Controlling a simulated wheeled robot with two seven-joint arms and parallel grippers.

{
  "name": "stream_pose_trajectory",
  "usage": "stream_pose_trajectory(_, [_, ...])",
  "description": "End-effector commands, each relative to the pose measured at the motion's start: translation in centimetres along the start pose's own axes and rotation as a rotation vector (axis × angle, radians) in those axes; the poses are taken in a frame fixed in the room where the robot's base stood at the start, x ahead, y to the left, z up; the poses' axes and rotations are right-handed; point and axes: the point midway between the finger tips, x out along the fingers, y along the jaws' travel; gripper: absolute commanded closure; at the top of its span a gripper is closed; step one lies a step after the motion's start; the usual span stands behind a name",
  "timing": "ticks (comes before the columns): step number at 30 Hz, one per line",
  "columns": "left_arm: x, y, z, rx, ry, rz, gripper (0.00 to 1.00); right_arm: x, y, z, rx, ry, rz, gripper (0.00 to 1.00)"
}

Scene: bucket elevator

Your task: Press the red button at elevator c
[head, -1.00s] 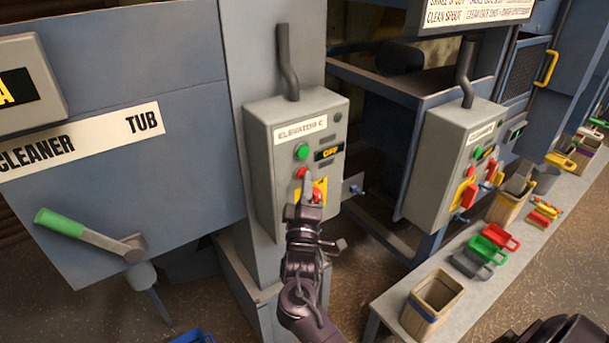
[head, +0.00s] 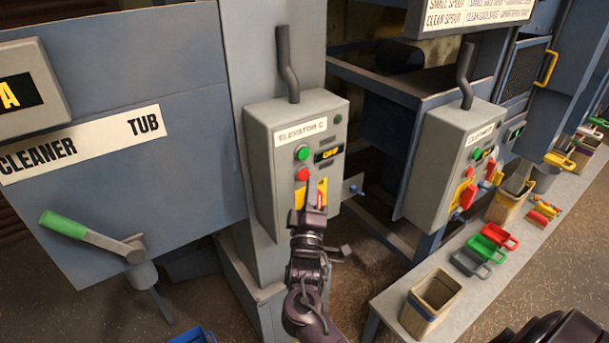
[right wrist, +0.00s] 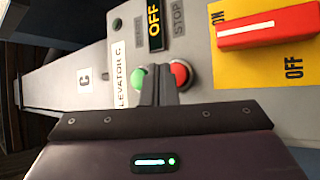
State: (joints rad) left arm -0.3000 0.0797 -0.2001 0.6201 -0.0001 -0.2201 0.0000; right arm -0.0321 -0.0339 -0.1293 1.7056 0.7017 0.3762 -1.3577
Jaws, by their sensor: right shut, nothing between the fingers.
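The elevator C control box (head: 268,180) is grey, on a column in the middle of the head view. Its red button (head: 302,174) sits below the green button (head: 302,152), beside a display reading OFF. The red button also shows in the right wrist view (right wrist: 181,74). My right gripper (head: 307,184) is shut and empty, in front of the box just below the red button in the head view. In the right wrist view its fingertips (right wrist: 157,70) appear between the green and red buttons, nearer the red one. Contact cannot be told. My left gripper is out of view.
A red switch handle (right wrist: 268,26) on a yellow plate lies beside the buttons. A second control box (head: 440,165) stands to the right. A bench (head: 390,301) with bins and scoops runs along the right. A green-handled lever (head: 62,224) is at left.

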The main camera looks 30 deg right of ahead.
Motion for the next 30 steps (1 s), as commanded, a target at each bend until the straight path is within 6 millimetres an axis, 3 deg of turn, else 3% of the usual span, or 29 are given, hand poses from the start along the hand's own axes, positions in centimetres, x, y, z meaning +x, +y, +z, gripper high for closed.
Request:
stream_pose_trajectory(16, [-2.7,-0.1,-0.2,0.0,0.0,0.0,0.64,-3.0,2.3,2.2,-0.001,0.0,-0.002,1.0])
stream_pose_trajectory(30, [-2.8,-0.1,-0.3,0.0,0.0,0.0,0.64,-3.5,2.5,2.5,0.0,0.0,0.0,1.0])
